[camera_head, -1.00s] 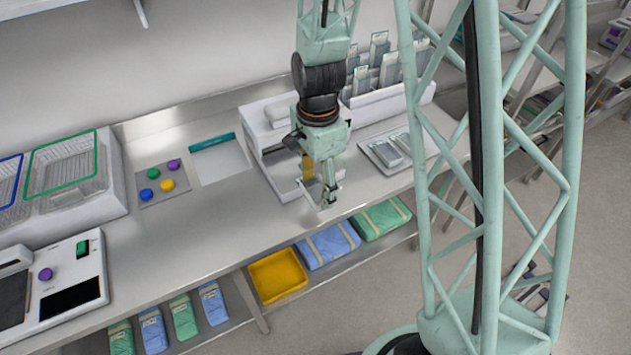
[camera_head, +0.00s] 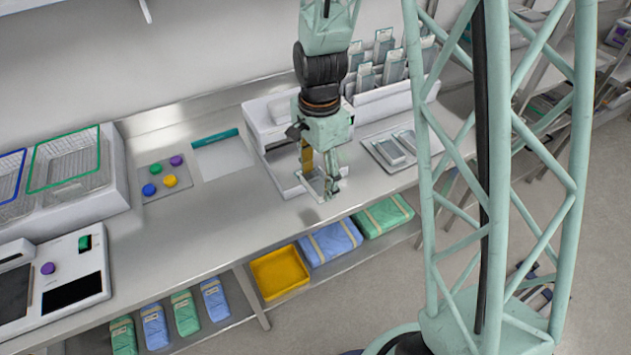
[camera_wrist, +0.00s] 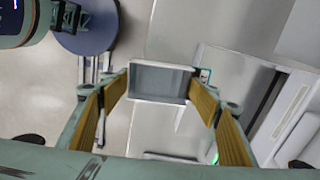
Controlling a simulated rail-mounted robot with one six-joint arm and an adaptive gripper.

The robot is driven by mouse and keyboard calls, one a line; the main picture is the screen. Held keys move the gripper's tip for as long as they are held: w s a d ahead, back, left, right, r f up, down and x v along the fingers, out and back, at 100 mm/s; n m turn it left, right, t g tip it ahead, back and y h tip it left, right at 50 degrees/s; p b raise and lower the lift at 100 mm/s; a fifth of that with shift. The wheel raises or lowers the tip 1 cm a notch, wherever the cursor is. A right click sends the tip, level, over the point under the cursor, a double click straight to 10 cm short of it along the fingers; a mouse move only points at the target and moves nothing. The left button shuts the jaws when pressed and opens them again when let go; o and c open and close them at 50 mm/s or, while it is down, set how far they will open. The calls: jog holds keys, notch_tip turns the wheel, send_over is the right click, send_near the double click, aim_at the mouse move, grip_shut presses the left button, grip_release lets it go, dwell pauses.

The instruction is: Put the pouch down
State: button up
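My gripper (camera_head: 322,182) points down over the bench, just in front of the white sealer-like machine (camera_head: 270,130). In the wrist view my gripper (camera_wrist: 160,88) has its yellow-padded fingers on the two sides of a small pouch (camera_wrist: 160,82) with a grey window and pale edges. The fingers appear to touch its side edges and hold it. In the head view the pouch (camera_head: 317,186) is small and partly hidden by the fingers. I cannot tell whether its lower edge touches the surface below.
A tray (camera_head: 376,157) with flat pouches lies to the right of my gripper. A rack (camera_head: 385,100) of upright pouches stands behind. A pale sheet with a teal strip (camera_head: 222,158) and a mat with coloured discs (camera_head: 165,187) lie left. The front bench (camera_head: 220,225) is clear.

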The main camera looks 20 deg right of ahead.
jog(key=w+r+n+b, duration=0.3)
jog(key=w+r+n, duration=0.3)
jog(key=w+n, duration=0.1)
jog(key=w+d+r+n+b, duration=0.1)
jog(key=w+r+n+b, duration=0.2)
jog(key=w+r+n, duration=0.3)
jog(key=shift+w+r+n+b, duration=0.35)
jog(key=shift+w+n, duration=0.75)
jog(key=shift+w, duration=1.1)
jog(key=shift+a, duration=0.1)
